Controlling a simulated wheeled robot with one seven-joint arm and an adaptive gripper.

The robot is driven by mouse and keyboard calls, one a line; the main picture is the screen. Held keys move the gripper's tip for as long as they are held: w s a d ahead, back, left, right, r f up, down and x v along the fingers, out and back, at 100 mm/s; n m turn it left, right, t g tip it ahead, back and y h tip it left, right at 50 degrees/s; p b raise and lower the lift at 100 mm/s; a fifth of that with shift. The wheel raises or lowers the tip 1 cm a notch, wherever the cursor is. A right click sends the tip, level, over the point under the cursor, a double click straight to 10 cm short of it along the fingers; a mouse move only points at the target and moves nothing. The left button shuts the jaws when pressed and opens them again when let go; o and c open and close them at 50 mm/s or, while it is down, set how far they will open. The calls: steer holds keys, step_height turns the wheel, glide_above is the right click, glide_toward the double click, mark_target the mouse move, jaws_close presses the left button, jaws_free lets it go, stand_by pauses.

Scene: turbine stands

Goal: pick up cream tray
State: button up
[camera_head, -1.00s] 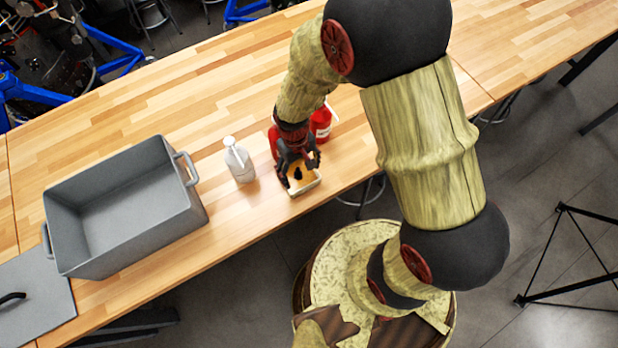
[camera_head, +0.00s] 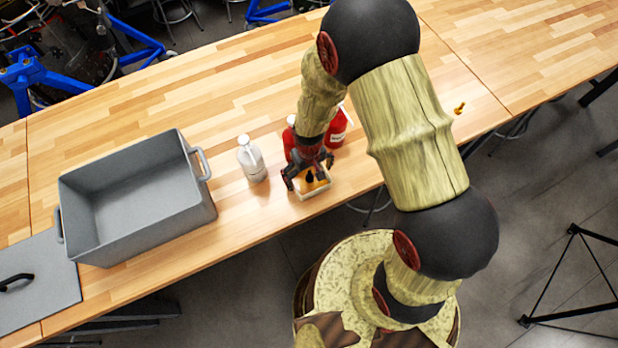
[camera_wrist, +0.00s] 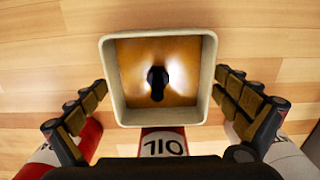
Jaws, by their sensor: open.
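The cream tray (camera_head: 319,193) is a small square tray on the wooden table near its front edge. In the wrist view the cream tray (camera_wrist: 213,75) shows its pale rim, an amber-brown floor and a dark object (camera_wrist: 157,83) in the middle. My gripper (camera_head: 308,183) is over the tray from above. In the wrist view my gripper (camera_wrist: 160,92) is open, with one finger on each side of the tray. The tray's back side is partly hidden by my gripper in the head view.
A large grey bin (camera_head: 140,237) and a grey lid (camera_head: 40,290) lie farther left. A small orange item (camera_head: 459,108) lies right.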

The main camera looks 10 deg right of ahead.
steer(key=c, duration=0.3)
steer(key=c, duration=1.2)
steer(key=shift+o, duration=0.2)
